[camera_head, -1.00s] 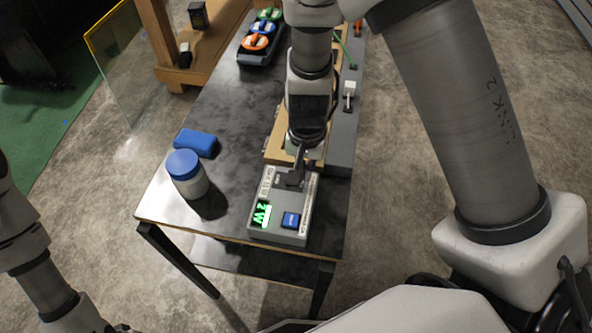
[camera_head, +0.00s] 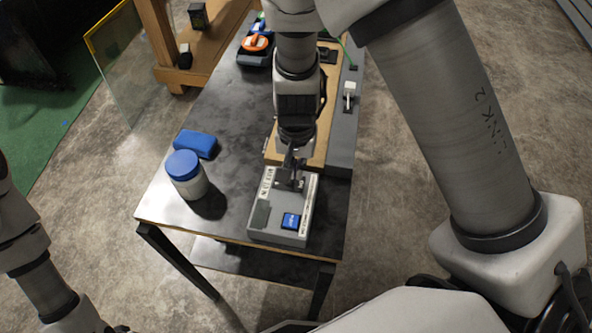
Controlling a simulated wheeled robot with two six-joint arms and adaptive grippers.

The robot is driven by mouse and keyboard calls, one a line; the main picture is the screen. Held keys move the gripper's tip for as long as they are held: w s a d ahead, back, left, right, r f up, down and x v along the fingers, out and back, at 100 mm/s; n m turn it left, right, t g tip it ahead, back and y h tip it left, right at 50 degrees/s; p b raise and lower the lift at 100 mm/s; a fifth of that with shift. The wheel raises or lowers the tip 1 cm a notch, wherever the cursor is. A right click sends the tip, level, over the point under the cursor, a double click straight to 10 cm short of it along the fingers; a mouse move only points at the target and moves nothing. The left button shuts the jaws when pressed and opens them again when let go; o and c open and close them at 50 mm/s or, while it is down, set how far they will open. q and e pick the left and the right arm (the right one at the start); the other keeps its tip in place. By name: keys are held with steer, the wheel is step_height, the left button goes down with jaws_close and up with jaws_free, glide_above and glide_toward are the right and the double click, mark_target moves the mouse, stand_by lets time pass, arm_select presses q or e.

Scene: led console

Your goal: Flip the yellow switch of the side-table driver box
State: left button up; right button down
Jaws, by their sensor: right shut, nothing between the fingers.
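A grey box (camera_head: 262,231) with a blue button (camera_head: 291,221) and a dark display panel (camera_head: 261,213) sits at the front end of the dark table (camera_head: 225,110). I see no yellow switch on it. My right gripper (camera_head: 291,184) is shut and empty, pointing down at the back part of the box. Its fingertips are at or just above the dark recessed part there; I cannot tell if they touch. The gripper hides some of that part. Of my left arm only links show at the lower left; its gripper is not in view.
A white jar with a blue lid (camera_head: 186,177) and a blue block (camera_head: 195,144) stand left of the box. Behind my right arm are a wooden board (camera_head: 323,118), a grey strip with a white plug (camera_head: 349,91) and an orange-topped item (camera_head: 257,42). A glass panel (camera_head: 126,62) stands left.

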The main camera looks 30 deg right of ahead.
step_height(320, 180, up, 7)
steer(key=p, duration=0.6)
steer(key=shift+s+d, duration=0.25)
steer(key=shift+d, duration=0.05)
steer(key=shift+f, duration=0.1)
